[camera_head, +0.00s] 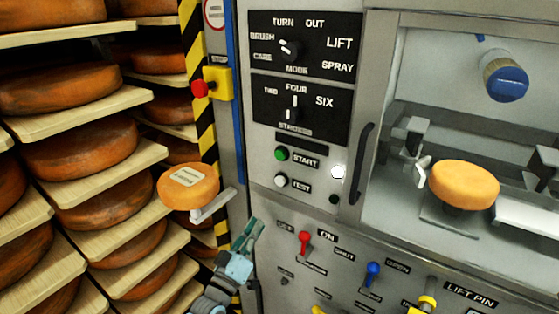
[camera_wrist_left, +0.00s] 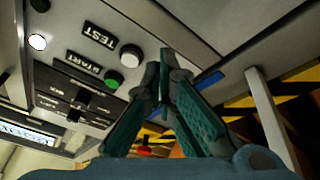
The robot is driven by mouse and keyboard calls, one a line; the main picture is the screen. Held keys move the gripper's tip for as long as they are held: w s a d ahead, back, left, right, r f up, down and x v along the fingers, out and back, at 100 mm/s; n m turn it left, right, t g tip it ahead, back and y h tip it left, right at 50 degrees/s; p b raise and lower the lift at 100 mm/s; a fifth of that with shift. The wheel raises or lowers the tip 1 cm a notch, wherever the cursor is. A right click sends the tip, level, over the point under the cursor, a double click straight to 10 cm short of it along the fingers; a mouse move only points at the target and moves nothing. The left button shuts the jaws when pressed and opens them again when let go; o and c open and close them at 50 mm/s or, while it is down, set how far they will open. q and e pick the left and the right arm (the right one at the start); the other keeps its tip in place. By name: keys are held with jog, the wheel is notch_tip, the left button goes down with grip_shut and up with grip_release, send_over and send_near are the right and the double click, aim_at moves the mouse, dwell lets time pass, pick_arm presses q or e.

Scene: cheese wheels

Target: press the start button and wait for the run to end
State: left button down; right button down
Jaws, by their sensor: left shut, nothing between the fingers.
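The green start button (camera_head: 281,154) is on the grey machine panel, left of its START label, above the white TEST button (camera_head: 280,180). In the left wrist view the green start button (camera_wrist_left: 113,79) and the white TEST button (camera_wrist_left: 130,56) lie just left of my fingertips. My left gripper (camera_head: 250,228) is shut and empty, below and left of the buttons in the head view. In the left wrist view its fingertips (camera_wrist_left: 164,56) meet in front of the panel. I cannot see contact with the start button. My right gripper is not in view.
A round white lamp (camera_head: 338,171) looks lit right of the buttons. A red stop button (camera_head: 201,88) sits on a yellow box. A cheese wheel (camera_head: 188,186) rests on a small support near my gripper; another (camera_head: 464,184) is inside the machine. Racked cheeses fill the left.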

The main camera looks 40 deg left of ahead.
aim_at(280, 155)
pick_arm(q)
jog(key=s+r+n+t+y, duration=0.3)
jog(key=r+n+t, duration=0.2)
jog(key=r, duration=1.1)
jog(key=shift+s+r+n, duration=0.15)
jog(key=shift+r+n, duration=0.15)
jog(key=shift+r, duration=0.1)
jog(key=w+b, duration=0.6)
jog(key=w, duration=0.3)
jog(key=shift+a, duration=0.1)
jog(key=shift+w+b, duration=0.35)
